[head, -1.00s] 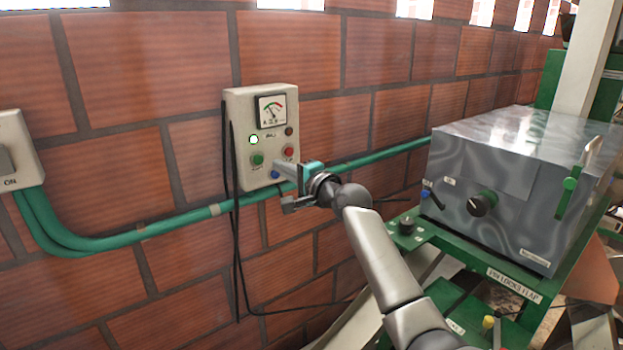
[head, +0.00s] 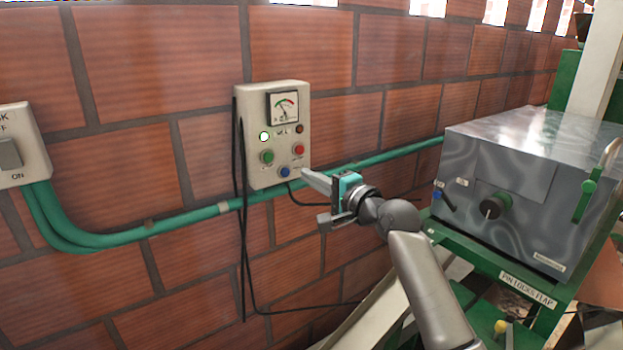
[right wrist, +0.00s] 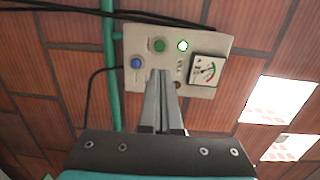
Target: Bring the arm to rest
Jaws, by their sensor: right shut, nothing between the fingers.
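My right gripper (head: 312,196) is in front of the brick wall, just below and right of the white control box (head: 270,168). Its fingers are shut with nothing between them, and they look apart from the box. The box carries a dial gauge (head: 284,107), a lit green-white lamp (head: 264,136), a green button (head: 266,156), a red button (head: 298,149) and a blue button (head: 285,171). In the right wrist view, the closed fingers (right wrist: 163,80) point toward the box and hide part of its face, including the red button. My left gripper is not in view.
A green conduit (head: 190,222) runs along the wall beneath the box, and black cables (head: 243,230) hang from it. A switch box (head: 20,150) is at the far left. A grey metal machine (head: 530,190) on a green frame stands to the right of my arm.

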